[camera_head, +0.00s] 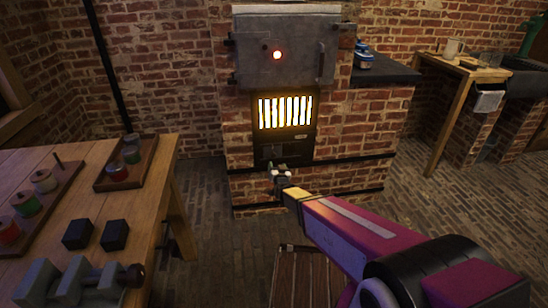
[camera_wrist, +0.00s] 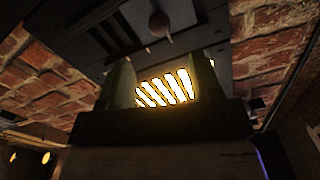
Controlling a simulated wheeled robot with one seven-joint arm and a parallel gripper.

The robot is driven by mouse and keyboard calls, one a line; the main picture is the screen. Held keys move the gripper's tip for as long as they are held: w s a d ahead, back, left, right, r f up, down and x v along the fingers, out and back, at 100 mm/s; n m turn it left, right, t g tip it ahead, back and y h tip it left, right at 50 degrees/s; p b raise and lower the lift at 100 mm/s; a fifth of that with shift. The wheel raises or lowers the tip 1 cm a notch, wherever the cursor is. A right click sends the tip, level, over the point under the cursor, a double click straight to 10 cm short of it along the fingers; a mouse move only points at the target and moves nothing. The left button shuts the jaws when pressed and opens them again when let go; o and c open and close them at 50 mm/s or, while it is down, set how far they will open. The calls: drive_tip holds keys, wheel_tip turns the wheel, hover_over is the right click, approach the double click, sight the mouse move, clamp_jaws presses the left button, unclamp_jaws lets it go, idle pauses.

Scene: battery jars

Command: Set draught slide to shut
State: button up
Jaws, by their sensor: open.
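The brick furnace has a glowing barred grate (camera_head: 285,112) in its front. Just below the grate is a dark metal panel with slots (camera_head: 270,153), which looks like the draught slide; its setting is too small to tell. My gripper (camera_head: 280,174) is low in front of this panel. In the wrist view its two fingers (camera_wrist: 164,85) stand apart with nothing held, and the bright grate (camera_wrist: 165,88) shows between them. A small round knob (camera_wrist: 158,24) sits on dark metal beyond the fingertips, apart from them.
A grey metal door (camera_head: 285,50) is above the grate. A dark side counter (camera_head: 385,72) stands right of the furnace. A slatted wooden piece (camera_head: 305,280) is below my arm.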

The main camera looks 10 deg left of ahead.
sight(274, 156)
drive_tip(key=x, duration=0.9)
drive_tip(key=shift+w, duration=0.15)
